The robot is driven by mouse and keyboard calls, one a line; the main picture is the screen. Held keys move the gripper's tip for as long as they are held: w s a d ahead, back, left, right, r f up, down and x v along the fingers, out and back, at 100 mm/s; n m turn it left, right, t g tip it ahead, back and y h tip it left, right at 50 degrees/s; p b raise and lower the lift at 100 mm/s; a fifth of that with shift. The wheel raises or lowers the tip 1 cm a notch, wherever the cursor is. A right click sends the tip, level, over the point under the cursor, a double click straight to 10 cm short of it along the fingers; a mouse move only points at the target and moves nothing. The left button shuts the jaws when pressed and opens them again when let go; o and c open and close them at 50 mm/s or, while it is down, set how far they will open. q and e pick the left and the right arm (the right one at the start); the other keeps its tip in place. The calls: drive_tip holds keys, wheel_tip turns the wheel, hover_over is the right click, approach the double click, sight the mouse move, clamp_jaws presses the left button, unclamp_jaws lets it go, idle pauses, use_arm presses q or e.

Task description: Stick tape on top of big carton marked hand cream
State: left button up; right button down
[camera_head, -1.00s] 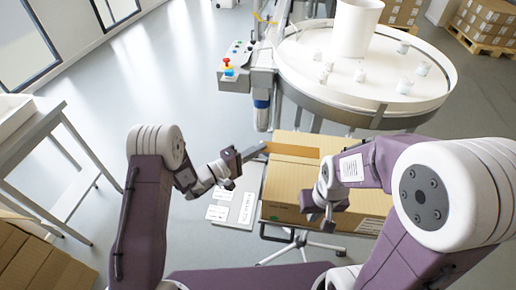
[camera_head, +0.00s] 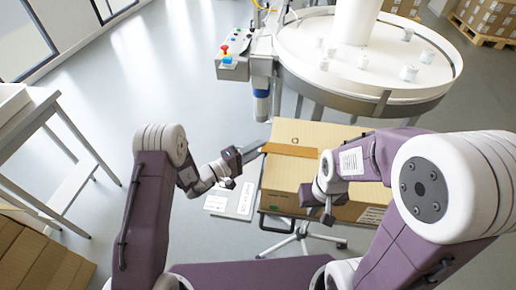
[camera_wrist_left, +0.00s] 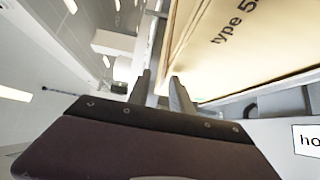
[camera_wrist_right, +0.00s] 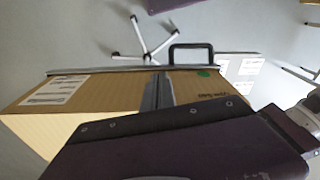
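The big tan carton (camera_head: 285,178) stands on a wheeled stand in front of me, with a green dot and a white label on its near side. A brown strip (camera_head: 291,149) crosses its top; I cannot tell whether it is tape or a flap. My left gripper (camera_head: 262,148) is at the carton's left edge, by the strip's left end. Its fingers (camera_wrist_left: 160,84) are apart with nothing visible between them, beside the carton top (camera_wrist_left: 235,45) printed "type 5". My right gripper (camera_head: 327,214) is at the carton's near side, its fingers (camera_wrist_right: 157,88) close together and apparently empty.
A round white table (camera_head: 360,65) with several small white jars stands behind the carton. A control box with a red button (camera_head: 232,66) is at its left. A bench (camera_head: 45,130) stands at the left. Papers lie on a grey panel (camera_head: 232,201) left of the carton.

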use_arm(q)
drive_tip(key=v, duration=0.9)
drive_tip(key=shift+b, duration=0.4)
